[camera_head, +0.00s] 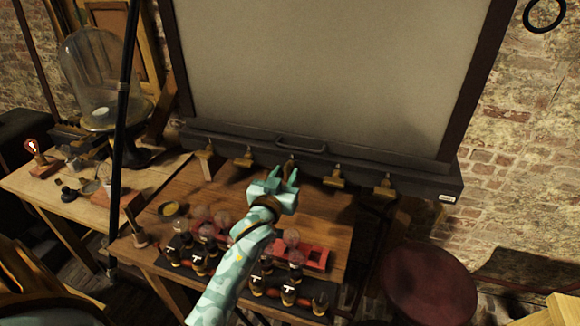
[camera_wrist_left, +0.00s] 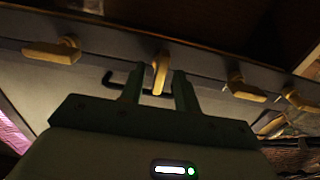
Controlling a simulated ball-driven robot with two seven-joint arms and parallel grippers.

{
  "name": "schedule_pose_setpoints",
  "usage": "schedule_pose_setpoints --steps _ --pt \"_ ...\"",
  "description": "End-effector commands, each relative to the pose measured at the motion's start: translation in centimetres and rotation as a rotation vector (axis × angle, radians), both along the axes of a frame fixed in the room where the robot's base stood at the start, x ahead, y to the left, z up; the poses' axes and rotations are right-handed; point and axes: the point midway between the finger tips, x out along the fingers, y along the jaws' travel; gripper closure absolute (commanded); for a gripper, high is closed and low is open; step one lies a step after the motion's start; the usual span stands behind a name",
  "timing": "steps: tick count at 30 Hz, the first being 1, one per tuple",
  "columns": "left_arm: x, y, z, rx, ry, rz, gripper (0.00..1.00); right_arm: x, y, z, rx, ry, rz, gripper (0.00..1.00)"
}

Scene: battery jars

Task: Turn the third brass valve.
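Several brass valves line the dark ledge below the big grey panel. From the left in the head view they are the first (camera_head: 207,164), second (camera_head: 244,159), third (camera_head: 289,166), fourth (camera_head: 335,179) and a last one (camera_head: 384,187). My left gripper (camera_head: 284,178) is at the third valve with its fingers pointing toward the ledge. In the left wrist view the third valve's handle (camera_wrist_left: 160,74) stands between the two open fingers (camera_wrist_left: 157,88), with narrow gaps on both sides. Its handle points differently from the neighbouring handles there. My right gripper is not in view.
The wooden table (camera_head: 185,190) below the ledge carries glass jars and red racks (camera_head: 316,258) close under my left arm. A glass dome (camera_head: 92,75) stands on a side table at left. A round red stool (camera_head: 430,283) is at right.

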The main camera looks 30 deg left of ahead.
Motion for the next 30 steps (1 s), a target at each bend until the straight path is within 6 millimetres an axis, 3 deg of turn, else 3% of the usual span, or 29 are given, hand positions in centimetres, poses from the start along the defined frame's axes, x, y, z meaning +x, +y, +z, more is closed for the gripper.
schedule_pose_setpoints --steps 9,10,13,14,30 --pt "-0.03 -0.06 0.03 0.000 0.000 0.001 0.68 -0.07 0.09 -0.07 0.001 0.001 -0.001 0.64" --pt "-0.03 -0.06 0.03 0.000 0.000 0.000 0.71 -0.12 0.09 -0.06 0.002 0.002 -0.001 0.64" --pt "-0.03 -0.06 0.02 0.000 0.000 0.000 0.99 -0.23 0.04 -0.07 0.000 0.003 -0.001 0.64" --pt "-0.02 -0.06 0.02 0.000 0.000 0.000 1.00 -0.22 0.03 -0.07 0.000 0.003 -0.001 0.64" --pt "0.00 -0.09 0.11 0.108 0.028 0.002 1.00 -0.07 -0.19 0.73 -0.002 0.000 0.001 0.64"
